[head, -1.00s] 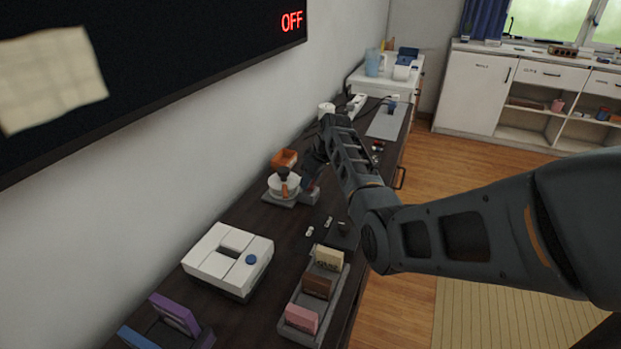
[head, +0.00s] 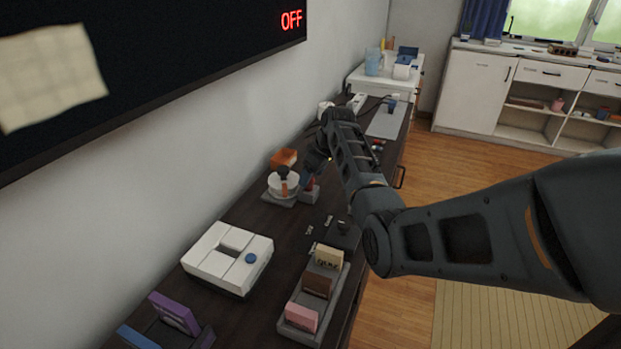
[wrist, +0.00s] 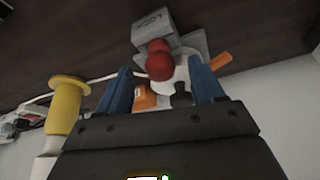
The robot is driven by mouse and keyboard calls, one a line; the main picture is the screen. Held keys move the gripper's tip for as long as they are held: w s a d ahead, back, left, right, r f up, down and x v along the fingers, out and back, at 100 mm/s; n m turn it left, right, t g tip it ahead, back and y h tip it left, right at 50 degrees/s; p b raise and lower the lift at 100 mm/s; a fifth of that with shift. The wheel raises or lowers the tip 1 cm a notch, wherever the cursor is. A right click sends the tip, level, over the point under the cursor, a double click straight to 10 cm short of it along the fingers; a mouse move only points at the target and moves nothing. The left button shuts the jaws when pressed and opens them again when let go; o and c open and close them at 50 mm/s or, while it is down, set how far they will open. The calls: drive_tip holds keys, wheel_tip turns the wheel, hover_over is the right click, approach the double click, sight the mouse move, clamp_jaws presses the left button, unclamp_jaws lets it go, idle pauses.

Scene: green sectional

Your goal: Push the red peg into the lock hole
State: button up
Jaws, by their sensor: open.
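The red peg (wrist: 160,64) shows in the wrist view with its rounded end toward me, at the face of the grey block marked LOCK (wrist: 152,24). How deep it sits in the hole is hidden. My gripper (wrist: 161,72) is open, its blue fingers to either side of the peg's line and apart from it.
A white round pot (head: 283,187) with an orange handle stands left of the lock block, and an orange box (head: 284,158) behind it. A yellow spool-shaped thing (wrist: 67,98) is at left in the wrist view. A white console (head: 228,258) and a grey rack (head: 332,292) stand nearer.

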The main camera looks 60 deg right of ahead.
drive_tip(key=shift+v, duration=2.8)
drive_tip(key=shift+s+f, duration=0.1)
drive_tip(key=shift+s, duration=0.05)
